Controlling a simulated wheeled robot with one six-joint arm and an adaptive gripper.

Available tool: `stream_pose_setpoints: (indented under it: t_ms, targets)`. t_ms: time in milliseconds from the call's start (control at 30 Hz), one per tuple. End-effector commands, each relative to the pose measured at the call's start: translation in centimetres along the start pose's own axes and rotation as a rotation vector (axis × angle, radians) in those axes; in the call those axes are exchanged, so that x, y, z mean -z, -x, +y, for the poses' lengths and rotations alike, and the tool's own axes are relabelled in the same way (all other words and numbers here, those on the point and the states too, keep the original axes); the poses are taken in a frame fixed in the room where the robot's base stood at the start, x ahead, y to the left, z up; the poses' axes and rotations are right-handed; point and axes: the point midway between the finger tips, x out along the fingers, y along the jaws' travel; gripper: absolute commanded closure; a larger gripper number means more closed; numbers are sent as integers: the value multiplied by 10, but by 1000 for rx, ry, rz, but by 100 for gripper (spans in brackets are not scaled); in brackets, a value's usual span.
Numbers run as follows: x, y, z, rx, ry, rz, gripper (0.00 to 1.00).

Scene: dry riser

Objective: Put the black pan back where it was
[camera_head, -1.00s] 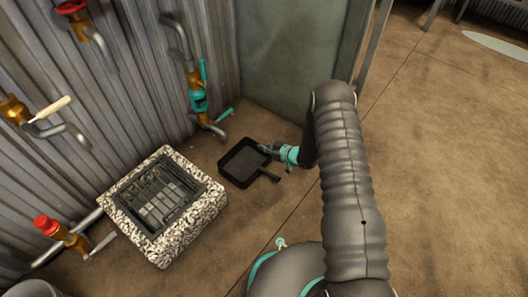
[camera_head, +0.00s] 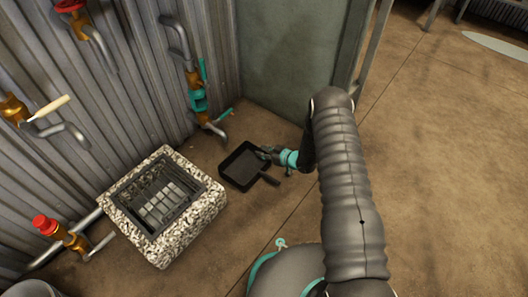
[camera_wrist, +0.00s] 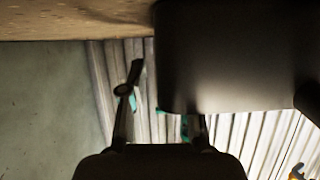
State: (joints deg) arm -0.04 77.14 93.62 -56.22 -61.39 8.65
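The black pan (camera_head: 240,168) is a square, shallow pan with a short handle (camera_head: 269,180) pointing to the lower right in the head view. It is at floor level, right of the stone-framed drain. My gripper (camera_head: 264,152) is at the pan's far right edge. In the wrist view the pan (camera_wrist: 235,60) fills the upper right as a large dark shape. My gripper's fingers (camera_wrist: 160,110) stand apart there. The left finger is clear of the pan; the right fingertip is hidden behind it. No firm hold on the pan is visible.
The drain (camera_head: 205,213) has a speckled stone frame and a metal grate. Pipes with a teal valve (camera_head: 198,100) and red-capped valves (camera_head: 45,224) line the corrugated wall (camera_head: 130,100). A grey-green panel (camera_head: 290,60) stands behind.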

Motion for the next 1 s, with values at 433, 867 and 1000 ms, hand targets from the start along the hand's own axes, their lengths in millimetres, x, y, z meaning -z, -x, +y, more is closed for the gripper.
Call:
stream_pose_setpoints:
  t_ms: [433,867,1000]
  targets:
    - [4,66,1,-3,-2,-1,69]
    - [3,119,0,-1,-1,0,69]
    - [4,122,1,-3,2,-2,69]
